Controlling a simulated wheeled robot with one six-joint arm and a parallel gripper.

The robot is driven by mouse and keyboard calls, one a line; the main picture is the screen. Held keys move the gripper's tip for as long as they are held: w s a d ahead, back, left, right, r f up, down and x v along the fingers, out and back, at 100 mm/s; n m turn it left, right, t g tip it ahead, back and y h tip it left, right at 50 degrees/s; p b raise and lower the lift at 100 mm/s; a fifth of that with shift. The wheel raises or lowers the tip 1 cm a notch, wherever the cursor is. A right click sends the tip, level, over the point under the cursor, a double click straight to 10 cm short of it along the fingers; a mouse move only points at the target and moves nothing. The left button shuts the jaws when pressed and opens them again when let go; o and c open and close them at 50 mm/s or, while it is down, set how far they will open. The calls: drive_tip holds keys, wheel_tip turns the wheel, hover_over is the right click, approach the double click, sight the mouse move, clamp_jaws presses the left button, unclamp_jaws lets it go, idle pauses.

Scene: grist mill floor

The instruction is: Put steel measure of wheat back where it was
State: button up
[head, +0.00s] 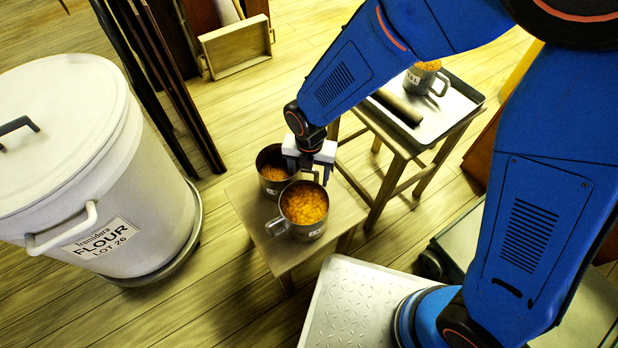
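Two steel measures stand side by side on a small wooden stool (244,200). The back one (272,186) holds fine orange-brown grain. The front one (303,206) holds coarser, brighter orange grain and has its handle to the left. A third steel measure (424,79), filled with orange grain, stands on a metal tray (449,116) on a wooden stand. Their labels are too small to read, so I cannot tell which is wheat. My gripper (309,172) points down at the right rim of the back measure, just behind the front one. Its fingertips are partly hidden, and a grip is unclear.
A large white lidded flour bin (150,190) stands at the left. A dark roller or bar (397,107) lies on the tray. A wooden crate (236,48) and leaning dark boards (150,70) are at the back. Plank floor is clear between bin and stool.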

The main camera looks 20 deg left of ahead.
wheel_tip(320, 180, up, 10)
drive_tip(key=shift+f, duration=0.1)
idle(0.4)
drive_tip(key=shift+w+d, duration=0.1)
drive_tip(key=shift+d, duration=0.15)
drive_tip(key=w+d+r+m+t, duration=0.1)
drive_tip(key=w+d+r+m, duration=0.1)
drive_tip(key=d+r+m, duration=0.5)
drive_tip(key=w+d+r+m+y, duration=0.15)
drive_tip(key=d+m, duration=0.35)
drive_tip(key=d, duration=0.5)
drive_tip(key=w+d+r+m+t+h, duration=0.1)
drive_tip(key=w+d+r+m, duration=0.1)
drive_tip(key=d+r+m, duration=0.5)
drive_tip(key=s+d+r+m+t, duration=0.1)
drive_tip(key=s+d+m, duration=0.4)
drive_tip(key=d+m, duration=0.4)
drive_tip(key=s+d+r+m+t, duration=0.1)
drive_tip(key=s+d+r+m, duration=0.1)
drive_tip(key=s+d+m, duration=0.4)
drive_tip(key=d+m, duration=0.3)
drive_tip(key=d, duration=0.1)
drive_tip(key=shift+s+t, duration=0.15)
drive_tip(key=shift+t, duration=0.15)
